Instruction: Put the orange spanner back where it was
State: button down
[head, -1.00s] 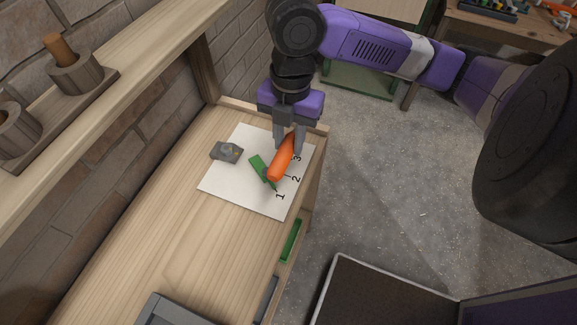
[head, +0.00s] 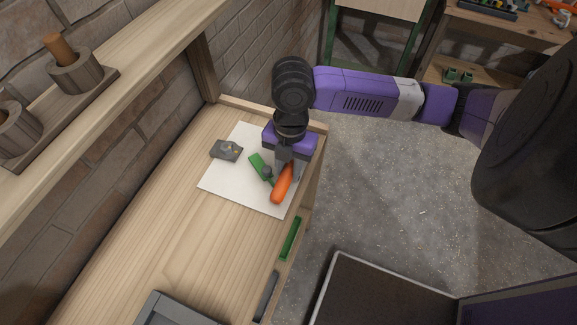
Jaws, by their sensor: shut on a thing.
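The orange spanner (head: 281,188) is in my gripper (head: 280,170), at the right side of a white sheet (head: 230,184) on the wooden bench. My gripper points down and is shut on the spanner's far end. The spanner's near end extends toward the sheet's front right edge. I cannot tell whether it touches the sheet. A green tool (head: 257,160) lies just left of the spanner, partly behind a finger. The numbers on the sheet are now mostly hidden by the spanner and gripper.
A grey block (head: 226,150) sits at the sheet's left. A green bar (head: 290,239) and a dark bar (head: 266,296) are along the bench's right edge. A grey tray (head: 172,312) stands at the front. The bench (head: 200,250) is clear between sheet and tray. A shelf with wooden holders (head: 75,72) is upper left.

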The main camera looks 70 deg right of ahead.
aim_at(290, 165)
jog(key=shift+f, duration=0.2)
jog(key=c, duration=1.4)
grip_release()
jog(key=shift+r, duration=0.15)
jog(key=r, duration=0.8)
jog(key=d+r, duration=0.1)
jog(key=r, duration=0.3)
jog(key=shift+r, duration=0.1)
